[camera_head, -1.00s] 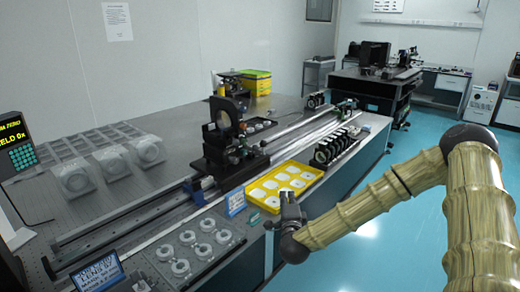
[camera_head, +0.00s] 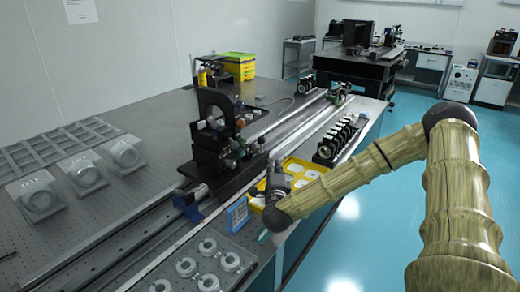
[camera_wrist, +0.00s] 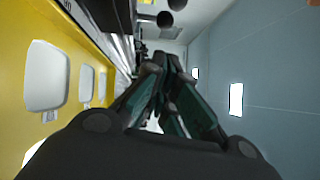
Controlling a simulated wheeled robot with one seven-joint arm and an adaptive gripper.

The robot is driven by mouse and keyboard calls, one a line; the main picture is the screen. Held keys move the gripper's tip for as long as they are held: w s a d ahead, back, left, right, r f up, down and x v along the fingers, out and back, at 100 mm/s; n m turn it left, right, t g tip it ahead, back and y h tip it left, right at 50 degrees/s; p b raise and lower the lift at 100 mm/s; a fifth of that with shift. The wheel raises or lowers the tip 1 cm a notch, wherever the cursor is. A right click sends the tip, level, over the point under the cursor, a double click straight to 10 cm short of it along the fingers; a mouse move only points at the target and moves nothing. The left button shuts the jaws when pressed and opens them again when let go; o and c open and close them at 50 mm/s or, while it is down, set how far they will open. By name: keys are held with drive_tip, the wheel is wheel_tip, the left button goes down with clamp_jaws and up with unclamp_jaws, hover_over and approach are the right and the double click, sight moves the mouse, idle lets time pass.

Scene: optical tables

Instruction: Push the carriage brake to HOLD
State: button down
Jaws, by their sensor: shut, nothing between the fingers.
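The carriage (camera_head: 216,135) is a dark assembly with a ring-shaped mount. It sits on the long rail (camera_head: 135,232) on the optical table. A blue part (camera_head: 188,207) shows at the carriage's near end; I cannot tell whether it is the brake, and no HOLD mark is readable. My gripper (camera_head: 275,172) is right of the carriage, over or beside the near part of the yellow tray (camera_head: 298,164). In the wrist view my gripper's fingers (camera_wrist: 168,68) are together with nothing between them. The yellow tray (camera_wrist: 15,75) fills the left of that view.
A plate with several ring mounts (camera_head: 208,247) lies at the near edge. A row of black mounts (camera_head: 335,140) stands beyond the tray. Open floor (camera_head: 385,225) lies to the right.

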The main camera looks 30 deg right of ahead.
sight(251, 149)
drive_tip(key=shift+w+d+r+p, duration=0.3)
drive_tip(key=shift+w+p, duration=0.15)
drive_tip(key=shift+w, duration=1.05)
drive_tip(key=shift+w+d+r+p, duration=0.25)
drive_tip(key=shift+w+p, duration=0.2)
drive_tip(key=shift+w, duration=1)
drive_tip(key=shift+w+d+r+p, duration=0.25)
drive_tip(key=shift+w+p, duration=0.2)
drive_tip(key=shift+w, duration=1.05)
